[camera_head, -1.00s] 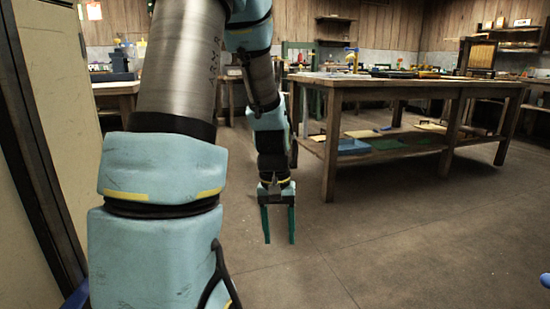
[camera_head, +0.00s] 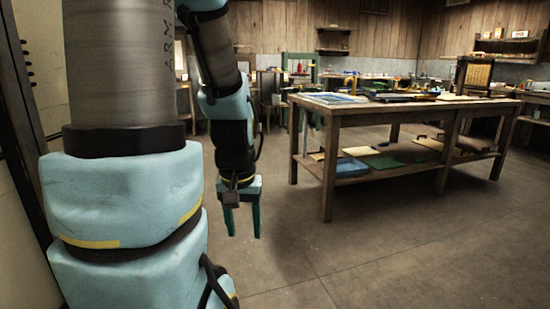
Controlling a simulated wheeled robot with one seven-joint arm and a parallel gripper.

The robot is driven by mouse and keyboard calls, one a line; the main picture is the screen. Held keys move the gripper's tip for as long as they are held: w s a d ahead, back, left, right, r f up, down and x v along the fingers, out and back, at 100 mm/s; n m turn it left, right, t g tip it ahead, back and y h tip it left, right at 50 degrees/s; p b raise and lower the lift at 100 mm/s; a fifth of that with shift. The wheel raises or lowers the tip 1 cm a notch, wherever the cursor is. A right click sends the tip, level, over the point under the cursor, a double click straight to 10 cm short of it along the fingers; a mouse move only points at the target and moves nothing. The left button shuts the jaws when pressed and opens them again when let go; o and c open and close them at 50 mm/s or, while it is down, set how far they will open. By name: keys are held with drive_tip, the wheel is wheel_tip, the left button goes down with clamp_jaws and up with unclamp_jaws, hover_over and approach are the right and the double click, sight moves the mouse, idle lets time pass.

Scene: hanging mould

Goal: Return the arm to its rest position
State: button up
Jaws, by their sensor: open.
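My gripper (camera_head: 242,220) hangs from my arm left of the middle of the head view, fingers pointing down. Its two dark green fingers are parallel and apart, with nothing between them. It is over the bare floor, to the left of the wooden table (camera_head: 328,170) and not touching it. My arm's thick blue and metal links fill the left of the view and hide what is behind them.
A pale panel (camera_head: 22,235) with a dark edge stands at the far left, close to my arm. The concrete floor (camera_head: 400,255) at the front right is clear.

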wheel_tip(320, 180, up, 24)
drive_tip(key=p, duration=2.2)
drive_tip(key=shift+r, duration=0.2)
drive_tip(key=shift+c, duration=0.6)
